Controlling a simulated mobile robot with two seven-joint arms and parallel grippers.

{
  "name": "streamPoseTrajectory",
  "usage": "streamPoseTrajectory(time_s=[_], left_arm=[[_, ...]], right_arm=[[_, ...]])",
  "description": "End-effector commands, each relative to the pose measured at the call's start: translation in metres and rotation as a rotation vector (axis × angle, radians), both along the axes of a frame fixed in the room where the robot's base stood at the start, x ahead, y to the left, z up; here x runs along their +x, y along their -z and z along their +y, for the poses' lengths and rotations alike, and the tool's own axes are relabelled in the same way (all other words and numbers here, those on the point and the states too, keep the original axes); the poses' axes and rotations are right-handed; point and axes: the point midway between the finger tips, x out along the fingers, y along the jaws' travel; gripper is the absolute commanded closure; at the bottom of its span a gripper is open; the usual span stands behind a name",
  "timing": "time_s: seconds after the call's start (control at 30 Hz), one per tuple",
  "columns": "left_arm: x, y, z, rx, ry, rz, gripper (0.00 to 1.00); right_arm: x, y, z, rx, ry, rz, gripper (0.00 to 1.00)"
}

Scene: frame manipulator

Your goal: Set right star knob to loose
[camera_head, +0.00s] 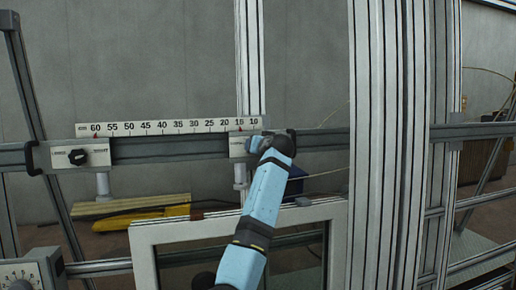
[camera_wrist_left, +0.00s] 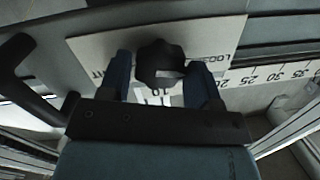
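The right star knob is black, on a pale plate at the right end of the scale. In the left wrist view the knob (camera_wrist_left: 160,62) sits between my left gripper's two blue fingers (camera_wrist_left: 160,85). Contact on both sides cannot be made out. A light mark on the knob faces the right finger. In the head view my left gripper (camera_head: 268,146) is at the right plate (camera_head: 237,147) and hides most of the knob. My right gripper is not in view.
A left plate with its own black knob (camera_head: 77,157) sits on the rail (camera_head: 170,148) below the scale (camera_head: 160,127). Metal uprights (camera_head: 390,140) stand to the right of my arm. A white-framed panel (camera_head: 165,232) is below. A dark curved handle (camera_wrist_left: 15,55) is close beside my left gripper.

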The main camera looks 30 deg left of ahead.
Motion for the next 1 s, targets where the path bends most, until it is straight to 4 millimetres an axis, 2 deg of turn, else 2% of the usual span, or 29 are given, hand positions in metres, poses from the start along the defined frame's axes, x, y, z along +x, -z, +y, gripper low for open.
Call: streamPoseTrajectory(time_s=[0.03, 0.07, 0.1, 0.37, 0.47, 1.0], left_arm=[[0.000, 0.000, 0.000, 0.000, 0.000, 0.000, 0.30], [0.000, 0.000, 0.000, 0.000, 0.000, 0.000, 0.23], [0.000, 0.000, 0.000, 0.001, 0.000, 0.001, 0.21], [-0.001, 0.000, -0.001, 0.001, 0.000, 0.001, 0.21], [-0.004, -0.001, -0.007, 0.001, 0.001, 0.000, 0.21], [-0.066, -0.019, -0.094, -0.001, 0.002, -0.001, 0.21]], right_arm=[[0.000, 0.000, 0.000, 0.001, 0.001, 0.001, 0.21], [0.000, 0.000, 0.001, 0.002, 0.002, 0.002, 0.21], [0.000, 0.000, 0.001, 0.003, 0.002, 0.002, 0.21], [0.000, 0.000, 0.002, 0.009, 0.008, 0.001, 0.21], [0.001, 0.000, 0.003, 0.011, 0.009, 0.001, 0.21], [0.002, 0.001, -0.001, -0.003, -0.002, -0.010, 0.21]])
